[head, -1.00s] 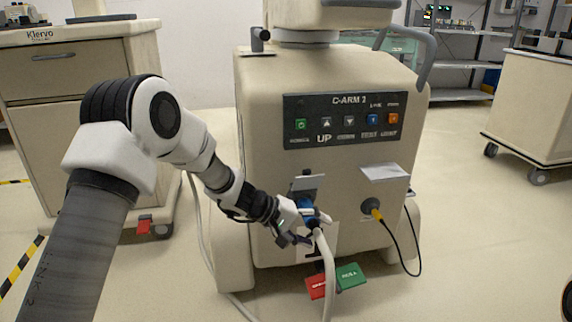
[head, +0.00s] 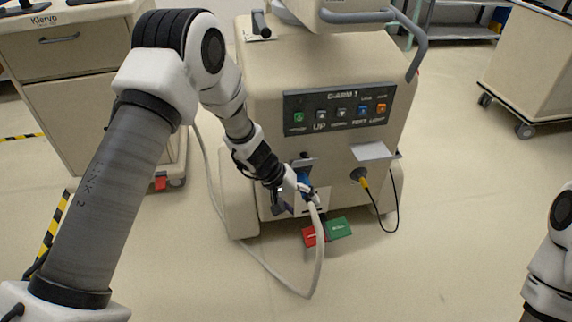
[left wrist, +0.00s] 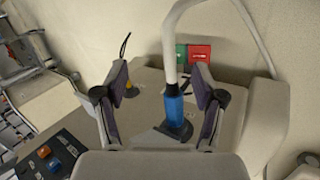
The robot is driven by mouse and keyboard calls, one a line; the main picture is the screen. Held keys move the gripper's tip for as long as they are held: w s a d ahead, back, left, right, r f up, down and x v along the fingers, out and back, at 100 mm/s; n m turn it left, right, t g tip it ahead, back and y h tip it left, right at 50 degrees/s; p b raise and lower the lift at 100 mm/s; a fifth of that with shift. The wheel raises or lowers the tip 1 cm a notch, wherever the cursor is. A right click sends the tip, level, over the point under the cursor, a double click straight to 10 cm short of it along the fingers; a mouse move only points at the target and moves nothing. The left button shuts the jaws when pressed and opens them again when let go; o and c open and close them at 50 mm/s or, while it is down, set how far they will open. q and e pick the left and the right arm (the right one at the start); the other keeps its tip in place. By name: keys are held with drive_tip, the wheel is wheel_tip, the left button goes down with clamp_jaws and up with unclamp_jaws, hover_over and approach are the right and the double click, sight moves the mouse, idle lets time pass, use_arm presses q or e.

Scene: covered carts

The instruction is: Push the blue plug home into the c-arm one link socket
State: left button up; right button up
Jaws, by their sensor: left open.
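The blue plug (head: 306,183) is at the socket on the lower front of the c-arm cart (head: 262,95), with a thick pale cable (head: 322,250) hanging from it. In the left wrist view the plug (left wrist: 173,107) points into a dark socket opening (left wrist: 178,130); how deep it sits cannot be told. My left gripper (head: 303,196) is at the plug. In the left wrist view this gripper (left wrist: 160,82) is open, its fingers on either side of the plug, the right finger nearer. The socket is mostly hidden in the head view. My right gripper is out of view.
A second socket with a yellow-and-black plug (head: 362,180) and thin black cable is to the right, under a pale flap (head: 371,151). Red (head: 309,236) and green (head: 339,228) pedals lie below. A drawer cart (head: 65,80) stands left.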

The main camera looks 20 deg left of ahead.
use_arm(q)
drive_tip(key=s+r+m+g+y+p, duration=0.1)
drive_tip(key=s+r+p, duration=0.2)
drive_tip(key=p, duration=0.6)
drive_tip(key=s+a+r+m+g+y+p, duration=0.1)
drive_tip(key=s+r+y+p, duration=0.1)
drive_tip(key=r+p, duration=0.6)
drive_tip(key=shift+s+a+r+m+y+p, duration=0.2)
drive_tip(key=shift+s+r+m+y+p, duration=0.1)
drive_tip(key=shift+s+p, duration=0.65)
drive_tip(key=shift+w, duration=0.1)
drive_tip(key=s+a+f+y, duration=0.1)
drive_tip(key=s+a+f, duration=0.1)
drive_tip(key=s, duration=1)
drive_tip(key=s+a+f+m+y+p, duration=0.1)
drive_tip(key=s+a, duration=0.3)
drive_tip(key=s, duration=0.9)
drive_tip(key=shift+f+m+g, duration=0.3)
drive_tip(key=shift+f, duration=0.2)
